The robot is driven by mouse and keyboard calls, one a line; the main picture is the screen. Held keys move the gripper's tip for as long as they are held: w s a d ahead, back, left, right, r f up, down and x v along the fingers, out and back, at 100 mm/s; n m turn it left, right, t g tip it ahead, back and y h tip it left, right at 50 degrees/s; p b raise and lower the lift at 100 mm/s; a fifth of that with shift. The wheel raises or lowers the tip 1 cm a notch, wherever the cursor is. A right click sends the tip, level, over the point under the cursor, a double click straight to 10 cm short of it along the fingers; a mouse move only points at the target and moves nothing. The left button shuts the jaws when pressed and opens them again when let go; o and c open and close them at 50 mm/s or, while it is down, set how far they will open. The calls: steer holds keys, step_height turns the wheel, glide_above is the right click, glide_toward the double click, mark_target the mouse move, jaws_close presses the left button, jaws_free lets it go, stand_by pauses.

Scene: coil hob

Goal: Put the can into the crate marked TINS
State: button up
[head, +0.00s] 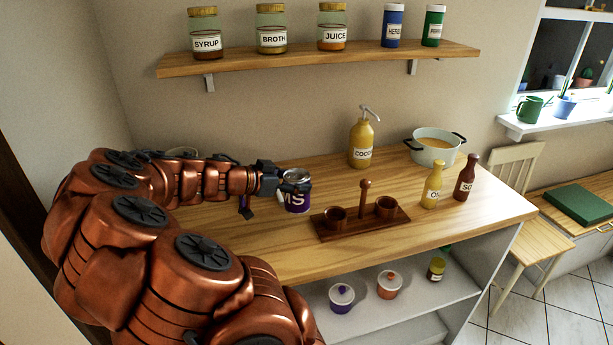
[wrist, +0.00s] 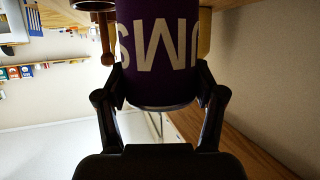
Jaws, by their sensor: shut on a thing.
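The can (head: 297,199) is purple with a silver top and white letters, of which "MS" shows in the head view. My gripper (head: 280,188) is shut on it from the left, and the can looks upright. In the wrist view the can (wrist: 160,75) fills the space between the two fingers of my gripper (wrist: 161,88), its letters upside down. I cannot tell whether its base touches the worktop. No crate marked TINS can be made out in either view.
On the worktop (head: 265,250), a wooden two-cup caddy (head: 362,226) stands close right of the can. Beyond are a yellow pump bottle (head: 361,143), a pot (head: 434,150) and two sauce bottles (head: 432,187). A shelf (head: 330,58) of jars hangs above. Lidded pots (head: 342,297) stand below.

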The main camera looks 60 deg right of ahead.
steer(key=d+f+p, duration=0.1)
steer(key=d, duration=0.1)
steer(key=d+f+p, duration=0.1)
steer(key=d, duration=0.1)
steer(key=d+f+p, duration=0.1)
steer(key=d, duration=0.2)
steer(key=shift+w+d+f+p, duration=0.1)
steer(key=shift+f+p, duration=0.1)
steer(key=shift+p, duration=0.2)
steer(key=shift+f, duration=0.35)
steer(key=shift+f+b, duration=0.15)
steer(key=shift+b, duration=0.15)
steer(key=o, duration=1.1)
steer(key=shift+r, duration=0.2)
steer(key=shift+b+v, duration=1.9)
steer(key=shift+v, duration=4.2)
